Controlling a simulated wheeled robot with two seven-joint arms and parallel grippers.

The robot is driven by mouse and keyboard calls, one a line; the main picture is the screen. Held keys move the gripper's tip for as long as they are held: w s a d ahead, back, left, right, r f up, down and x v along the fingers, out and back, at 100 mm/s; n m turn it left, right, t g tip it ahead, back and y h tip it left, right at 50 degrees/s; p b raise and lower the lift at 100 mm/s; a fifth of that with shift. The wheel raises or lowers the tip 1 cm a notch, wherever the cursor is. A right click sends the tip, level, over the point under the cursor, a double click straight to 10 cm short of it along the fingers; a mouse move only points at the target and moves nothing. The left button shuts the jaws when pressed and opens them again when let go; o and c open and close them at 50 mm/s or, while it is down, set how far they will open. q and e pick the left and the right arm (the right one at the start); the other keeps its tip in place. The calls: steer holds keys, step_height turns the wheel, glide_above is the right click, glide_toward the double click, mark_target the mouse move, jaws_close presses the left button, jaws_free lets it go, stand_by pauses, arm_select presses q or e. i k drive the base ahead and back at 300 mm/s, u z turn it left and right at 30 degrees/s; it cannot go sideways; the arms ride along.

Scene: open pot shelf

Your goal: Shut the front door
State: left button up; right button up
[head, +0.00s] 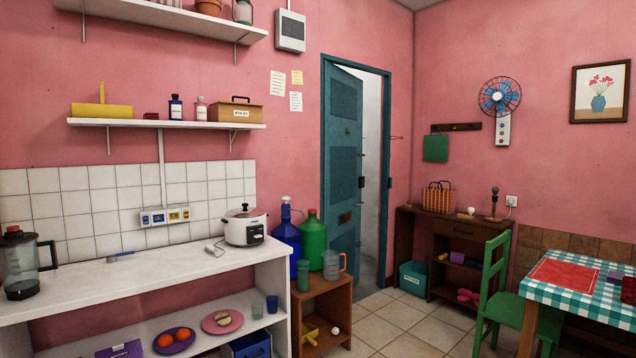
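The front door (345,165) is a dark teal panelled door in a teal frame on the pink wall, right of the picture's middle. It stands ajar. A pale strip of the space beyond (371,170) shows between its right edge and the frame's right side. Dark lock fittings (361,182) sit near that edge, and a brown plate (345,218) is lower on the door. The door's lower left part is hidden behind jugs and a small cabinet. Neither of my grippers is in view.
A wooden cabinet (328,290) with blue and green jugs stands left of the door. A white counter (150,268) fills the left. A dark wooden desk (450,232) and teal bin (412,277) stand right. A green chair (500,300) and checked table (590,295) are nearer. Tiled floor (400,315) before the door is clear.

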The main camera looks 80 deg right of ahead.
mark_target(343, 184)
steer(key=z, duration=3.45)
steer(key=i, duration=6.9)
steer(key=u, duration=1.85)
